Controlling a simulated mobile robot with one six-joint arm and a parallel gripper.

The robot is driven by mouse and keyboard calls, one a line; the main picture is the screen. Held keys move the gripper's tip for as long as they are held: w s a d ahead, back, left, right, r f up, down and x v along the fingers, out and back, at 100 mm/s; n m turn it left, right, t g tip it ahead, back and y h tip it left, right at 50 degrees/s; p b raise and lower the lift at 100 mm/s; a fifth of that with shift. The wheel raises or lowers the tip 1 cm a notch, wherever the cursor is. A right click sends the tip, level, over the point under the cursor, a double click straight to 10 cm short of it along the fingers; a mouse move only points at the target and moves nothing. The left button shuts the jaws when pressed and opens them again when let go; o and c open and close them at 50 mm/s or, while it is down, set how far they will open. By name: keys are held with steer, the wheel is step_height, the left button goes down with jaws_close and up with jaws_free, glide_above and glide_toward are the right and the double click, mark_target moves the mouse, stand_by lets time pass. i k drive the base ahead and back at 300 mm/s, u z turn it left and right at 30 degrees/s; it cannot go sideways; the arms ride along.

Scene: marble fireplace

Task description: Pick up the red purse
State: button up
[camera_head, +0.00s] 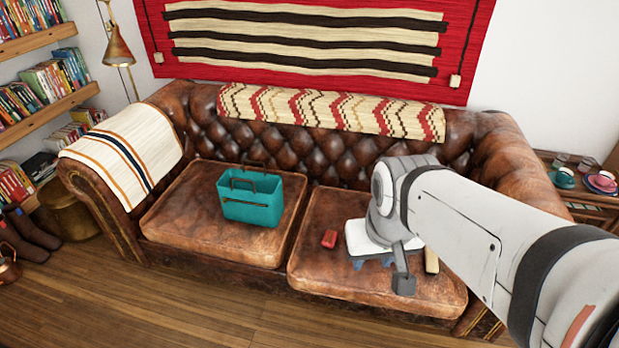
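A small red item (329,239), which looks like the red purse, lies on the right seat cushion of the brown leather sofa (245,258). My arm reaches in from the right, over that cushion. My gripper (402,283) is at its end, to the right of the red item and apart from it. One dark grey finger shows; the rest of the gripper is hidden behind the wrist, so its opening cannot be told. No red item shows at the finger.
A teal handbag (252,203) stands on the left cushion. A white and blue thing and a pale yellow thing (431,260) are beside my wrist, partly hidden. A side table with dishes (600,183) is at the right. The wooden floor in front is clear.

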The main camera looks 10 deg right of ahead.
mark_target(329, 239)
steer(key=z, duration=0.05)
steer(key=i, duration=1.05)
steer(key=z, duration=0.55)
